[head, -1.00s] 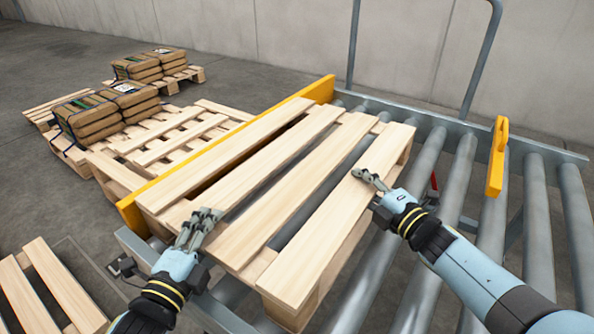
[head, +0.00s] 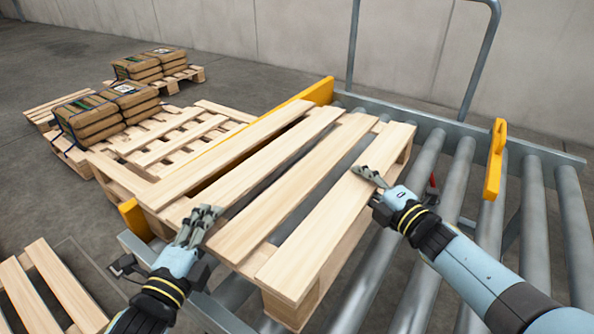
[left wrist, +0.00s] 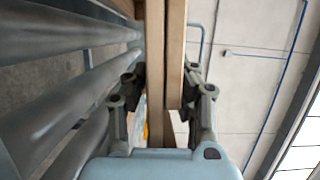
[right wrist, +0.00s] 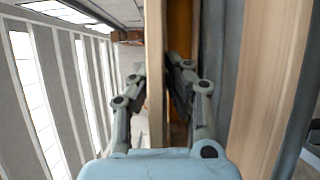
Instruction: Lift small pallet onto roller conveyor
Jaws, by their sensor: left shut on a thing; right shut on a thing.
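The small pallet (head: 318,178) of pale planks lies over the left part of the roller conveyor (head: 451,178). Its left edge overlaps the yellow rail (head: 321,92). My left gripper (head: 205,216) is shut on the pallet's near left end. In the left wrist view, pallet boards (left wrist: 174,55) stand between the fingers. My right gripper (head: 369,176) is shut on the pallet's right side board. In the right wrist view, a board (right wrist: 155,75) stands between the fingers. I cannot tell whether the pallet's underside touches the rollers.
Other pallets (head: 165,142), some with stacked brown bags (head: 112,107), lie on the floor to the left. Another pallet (head: 55,290) is at the lower left. Rollers to the right are clear.

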